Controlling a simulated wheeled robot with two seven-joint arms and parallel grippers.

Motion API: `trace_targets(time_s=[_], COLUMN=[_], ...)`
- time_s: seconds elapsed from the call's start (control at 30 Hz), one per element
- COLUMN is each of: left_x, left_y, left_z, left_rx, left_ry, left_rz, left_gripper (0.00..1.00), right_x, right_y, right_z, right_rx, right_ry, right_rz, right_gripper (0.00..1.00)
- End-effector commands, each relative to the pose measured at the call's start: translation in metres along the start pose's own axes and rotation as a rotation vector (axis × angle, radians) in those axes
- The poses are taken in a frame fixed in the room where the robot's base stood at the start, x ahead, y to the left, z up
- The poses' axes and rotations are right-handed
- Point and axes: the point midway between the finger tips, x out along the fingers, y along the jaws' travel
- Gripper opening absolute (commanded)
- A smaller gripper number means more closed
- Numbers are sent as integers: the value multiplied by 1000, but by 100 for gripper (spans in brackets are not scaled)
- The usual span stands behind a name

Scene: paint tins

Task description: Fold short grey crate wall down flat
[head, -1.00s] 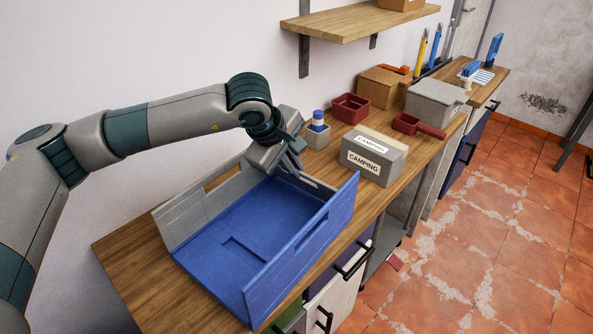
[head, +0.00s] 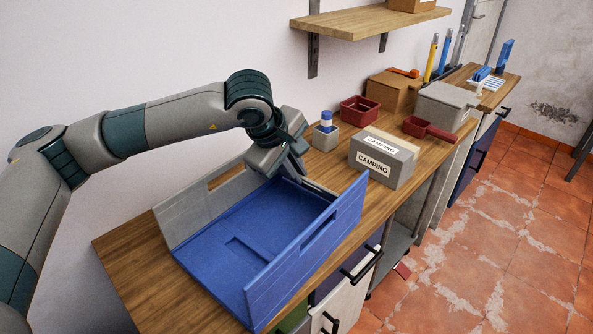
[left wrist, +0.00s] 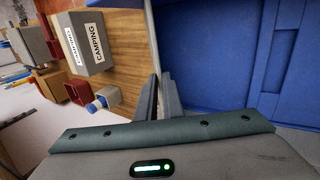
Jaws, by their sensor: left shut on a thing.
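The crate has a blue floor (head: 250,225), a blue long wall (head: 310,250) standing at the front and a grey long wall (head: 205,205) standing at the back. The short grey wall (head: 320,187) is at the far right end, mostly hidden by my gripper and the blue wall; in the left wrist view it is a thin strip (left wrist: 151,40) running up from the fingers. My left gripper (head: 297,172) is shut on this wall's upper edge. The wall's exact tilt is hard to tell. My right gripper is not in view.
Beyond the crate's right end stand a grey CAMPING box (head: 383,162) and a small grey holder with a blue-and-white item (head: 326,130). Red bins (head: 358,109) and a brown box (head: 393,92) are farther back. Bare wooden worktop (head: 325,165) lies just beyond the short wall.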

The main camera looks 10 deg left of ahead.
Motion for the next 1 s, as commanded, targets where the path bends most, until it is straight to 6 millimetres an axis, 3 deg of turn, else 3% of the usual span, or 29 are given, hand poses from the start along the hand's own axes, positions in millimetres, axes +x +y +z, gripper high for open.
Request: trace_targets(time_s=[0.03, 0.1, 0.13, 0.67, 1.0], left_x=[2, 2, 2, -10, -64], left_y=[-3, -3, -3, 0, 0], left_z=[1, 1, 1, 0, 0], left_rx=[1, 1, 1, -1, 2], left_ry=[-2, -2, -2, 1, 0], left_rz=[-8, -8, -7, -1, 2], left_gripper=[0, 24, 25, 25, 25], right_x=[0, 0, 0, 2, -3], right_y=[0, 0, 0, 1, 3], right_z=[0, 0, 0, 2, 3], right_rx=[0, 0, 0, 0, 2], right_ry=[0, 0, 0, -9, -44], right_rz=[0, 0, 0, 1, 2], right_gripper=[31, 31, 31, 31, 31])
